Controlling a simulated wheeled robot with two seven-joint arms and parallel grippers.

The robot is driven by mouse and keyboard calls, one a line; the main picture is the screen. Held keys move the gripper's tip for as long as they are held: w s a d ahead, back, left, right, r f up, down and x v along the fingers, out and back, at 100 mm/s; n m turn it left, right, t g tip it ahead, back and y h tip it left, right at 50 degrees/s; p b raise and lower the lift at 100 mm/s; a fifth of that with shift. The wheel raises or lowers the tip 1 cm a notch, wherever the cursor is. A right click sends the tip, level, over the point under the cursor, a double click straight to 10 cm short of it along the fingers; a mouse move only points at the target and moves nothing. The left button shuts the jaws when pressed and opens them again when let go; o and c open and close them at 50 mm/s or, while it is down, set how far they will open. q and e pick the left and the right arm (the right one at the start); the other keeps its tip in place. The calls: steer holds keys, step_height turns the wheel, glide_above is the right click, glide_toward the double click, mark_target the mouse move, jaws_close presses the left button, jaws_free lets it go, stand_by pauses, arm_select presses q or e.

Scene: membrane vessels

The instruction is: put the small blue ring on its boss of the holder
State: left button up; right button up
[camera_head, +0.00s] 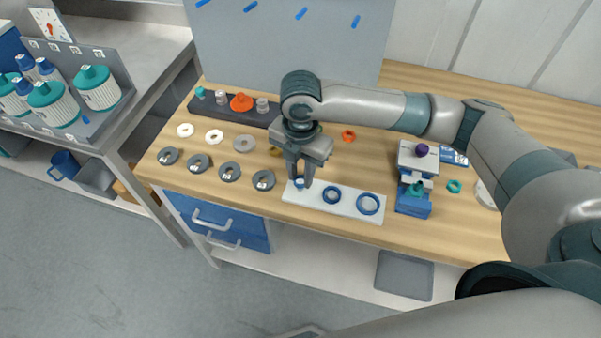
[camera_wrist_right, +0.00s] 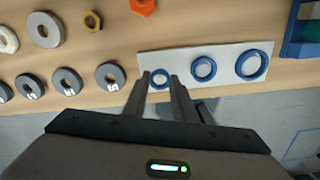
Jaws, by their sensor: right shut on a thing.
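A white plate (camera_head: 350,200), which looks like the holder, lies along the front edge of the wooden bench; it also shows in the right wrist view (camera_wrist_right: 227,60). The small blue ring (camera_wrist_right: 160,78) is at its left end, between the fingertips of my right gripper (camera_head: 300,183). The gripper is shut on this ring and points down, low at the plate. I cannot tell whether the ring sits around a boss or just above it. A medium blue ring (camera_head: 332,195) and a large blue ring (camera_head: 368,204) are on the plate to the right. My left gripper is not in view.
Several dark grey rings (camera_head: 230,171) lie left of the plate, with pale washers (camera_head: 214,136) behind. An orange nut (camera_head: 348,135) lies behind my gripper. A blue and grey device (camera_head: 414,190) stands right of the plate. A dark strip with knobs (camera_head: 230,110) is at the back.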

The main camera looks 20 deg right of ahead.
steer(key=shift+f, duration=0.5)
steer(key=shift+f+b, duration=0.3)
steer(key=shift+f, duration=0.4)
steer(key=o, duration=1.1)
step_height(320, 180, up, 17)
steer(key=b, duration=0.2)
steer(key=shift+r+b, duration=0.2)
steer(key=shift+b, duration=0.2)
steer(key=shift+f, duration=0.1)
